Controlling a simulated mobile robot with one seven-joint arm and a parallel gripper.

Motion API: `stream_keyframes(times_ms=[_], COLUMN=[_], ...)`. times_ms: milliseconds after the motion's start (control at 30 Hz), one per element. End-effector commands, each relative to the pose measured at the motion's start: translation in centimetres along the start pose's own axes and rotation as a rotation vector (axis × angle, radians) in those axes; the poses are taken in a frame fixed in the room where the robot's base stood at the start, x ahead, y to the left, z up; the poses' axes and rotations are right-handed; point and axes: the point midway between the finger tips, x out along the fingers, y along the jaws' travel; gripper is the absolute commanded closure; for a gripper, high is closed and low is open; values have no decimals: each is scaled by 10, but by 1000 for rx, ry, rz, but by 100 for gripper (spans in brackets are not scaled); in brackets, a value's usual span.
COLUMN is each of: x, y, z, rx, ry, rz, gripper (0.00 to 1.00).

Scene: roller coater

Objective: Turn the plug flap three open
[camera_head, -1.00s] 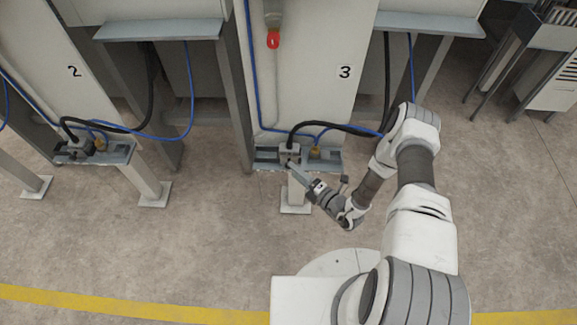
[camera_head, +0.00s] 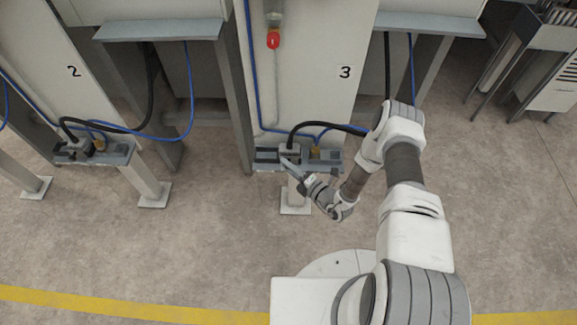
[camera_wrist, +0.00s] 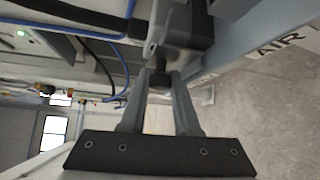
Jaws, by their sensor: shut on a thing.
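The plug flap three is part of the grey plug housing (camera_head: 289,153) on the small shelf under the panel marked 3, where a black cable enters. In the wrist view the grey housing (camera_wrist: 188,25) fills the top middle. My gripper (camera_head: 284,163) reaches the front of this housing from the lower right. In the wrist view my gripper (camera_wrist: 160,82) has both fingers closed around a small dark flap handle (camera_wrist: 158,72) under the housing. The fingers hide part of the handle, and the flap's exact angle is hard to tell.
A brass fitting (camera_head: 316,152) with a blue hose sits just right of the plug on the same shelf (camera_head: 334,160). A similar plug station (camera_head: 76,150) stands at the left by panel 2. The floor in front is clear.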

Motion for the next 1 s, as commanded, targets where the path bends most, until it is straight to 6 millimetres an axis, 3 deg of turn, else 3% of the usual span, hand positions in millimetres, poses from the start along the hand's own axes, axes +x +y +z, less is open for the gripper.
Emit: stream_keyframes(times_ms=[467, 1000], x=[-2, -8], y=[-5, -23], z=[-1, -12], rx=[-39, -346], ry=[-14, -105], rz=[41, 349], gripper=[100, 100])
